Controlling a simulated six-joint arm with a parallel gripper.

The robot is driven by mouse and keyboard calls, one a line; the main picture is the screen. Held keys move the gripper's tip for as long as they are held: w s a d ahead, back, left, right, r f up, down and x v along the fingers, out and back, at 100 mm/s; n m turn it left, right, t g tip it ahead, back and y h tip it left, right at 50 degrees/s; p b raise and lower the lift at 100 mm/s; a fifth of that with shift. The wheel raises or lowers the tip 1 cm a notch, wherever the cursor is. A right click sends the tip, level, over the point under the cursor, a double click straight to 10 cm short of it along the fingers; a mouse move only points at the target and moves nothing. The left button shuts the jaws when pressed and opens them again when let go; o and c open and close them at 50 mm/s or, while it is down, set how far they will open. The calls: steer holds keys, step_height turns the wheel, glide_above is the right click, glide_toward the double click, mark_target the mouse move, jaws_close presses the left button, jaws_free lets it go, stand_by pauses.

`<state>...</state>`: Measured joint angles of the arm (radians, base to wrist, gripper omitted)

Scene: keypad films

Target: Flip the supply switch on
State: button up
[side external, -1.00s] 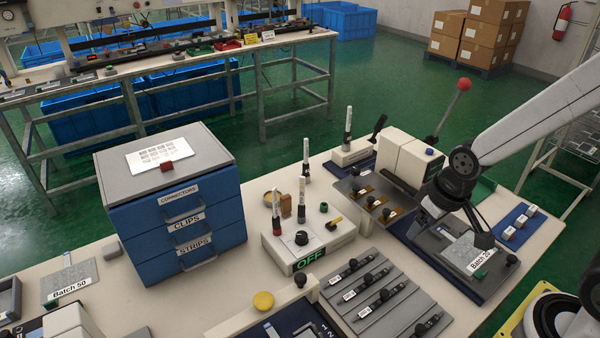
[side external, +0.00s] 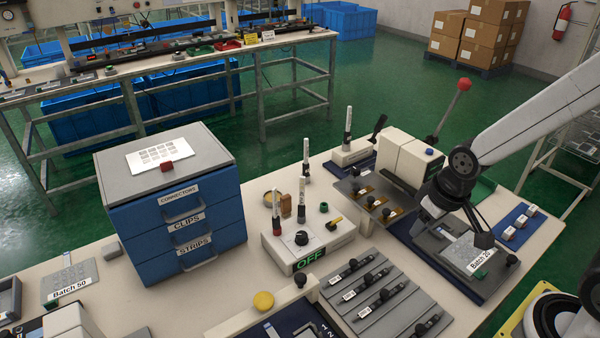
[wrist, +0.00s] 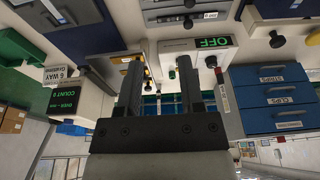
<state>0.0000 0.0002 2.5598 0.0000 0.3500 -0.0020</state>
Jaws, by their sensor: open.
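The white supply box (side external: 300,252) stands mid-table in the side view, with a green lit OFF sign (side external: 309,259) on its front. On its top are a black knob (side external: 301,238), a yellow lever (side external: 334,222) and a green button (side external: 323,207); I cannot tell for sure which is the supply switch. The OFF sign also shows in the wrist view (wrist: 212,42). My gripper (side external: 453,229) is to the right of the box, well apart from it, above the Batch 20 tray. In the wrist view its two fingers (wrist: 160,75) are apart with nothing between them.
Marker pens (side external: 302,205) stand upright at the box's back. A blue drawer cabinet (side external: 175,215) is at left. A grey rack (side external: 375,298) with several dark handles lies in front.

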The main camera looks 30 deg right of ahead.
steer(key=shift+w, duration=0.1)
jaws_close()
steer(key=w+a+f+m, duration=0.1)
steer(key=w+m, duration=0.5)
steer(key=m, duration=1.2)
steer(key=w+a+f+m, duration=0.2)
steer(key=w+f+m, duration=0.2)
steer(key=m, duration=1.4)
steer(key=w, duration=0.2)
steer(key=shift+w+a, duration=0.2)
steer(key=shift+w, duration=0.1)
